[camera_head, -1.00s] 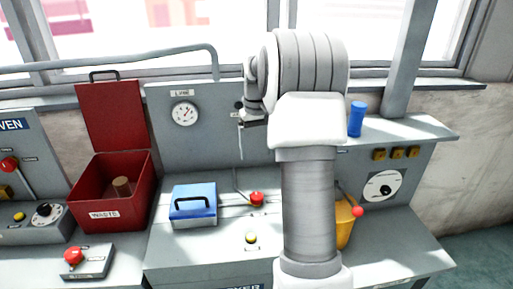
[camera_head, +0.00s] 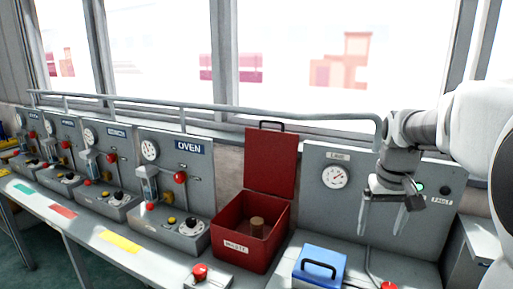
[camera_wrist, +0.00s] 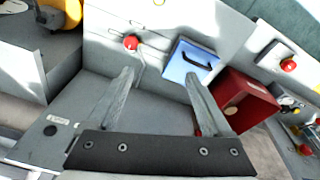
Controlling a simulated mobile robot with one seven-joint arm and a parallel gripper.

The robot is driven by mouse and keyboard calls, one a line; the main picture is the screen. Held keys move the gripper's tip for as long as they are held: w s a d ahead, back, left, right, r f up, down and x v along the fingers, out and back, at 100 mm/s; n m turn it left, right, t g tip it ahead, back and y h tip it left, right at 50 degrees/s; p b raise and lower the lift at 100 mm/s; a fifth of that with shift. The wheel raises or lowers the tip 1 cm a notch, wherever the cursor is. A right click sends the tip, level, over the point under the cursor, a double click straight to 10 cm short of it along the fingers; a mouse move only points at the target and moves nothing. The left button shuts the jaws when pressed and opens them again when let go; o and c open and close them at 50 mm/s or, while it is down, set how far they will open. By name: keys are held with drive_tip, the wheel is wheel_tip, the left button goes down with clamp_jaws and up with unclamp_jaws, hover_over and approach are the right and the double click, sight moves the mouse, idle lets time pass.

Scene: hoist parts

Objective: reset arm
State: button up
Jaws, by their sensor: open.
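My gripper (camera_head: 384,222) is open and empty, with its two fingers pointing down in front of the grey panel with the gauge (camera_head: 335,176). In the wrist view its fingers (camera_wrist: 158,88) are spread wide with nothing between them. A blue box with a black handle (camera_head: 319,267) lies below and to the left of my gripper in the head view. It also shows beyond the fingers in the wrist view (camera_wrist: 190,62). My arm comes in from the right edge and hides part of the panel.
An open red waste bin (camera_head: 222,235) holding a brown cylinder (camera_head: 257,227) stands left of the blue box. A grey rail (camera_head: 250,109) runs along the window. Several control panels, one marked OVEN (camera_head: 165,165), line the left. A red button (camera_head: 200,272) sits at the front.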

drive_tip(key=s+a+t, duration=0.2)
drive_tip(key=s+a, duration=0.4)
drive_tip(key=s, duration=0.3)
drive_tip(key=s+a+n+t, duration=0.1)
drive_tip(key=s+a, duration=0.5)
drive_tip(key=s, duration=0.4)
drive_tip(key=shift+a+r+n+t+y, duration=0.3)
drive_tip(key=shift+a+t+y, duration=0.05)
drive_tip(key=shift+t+y, duration=0.05)
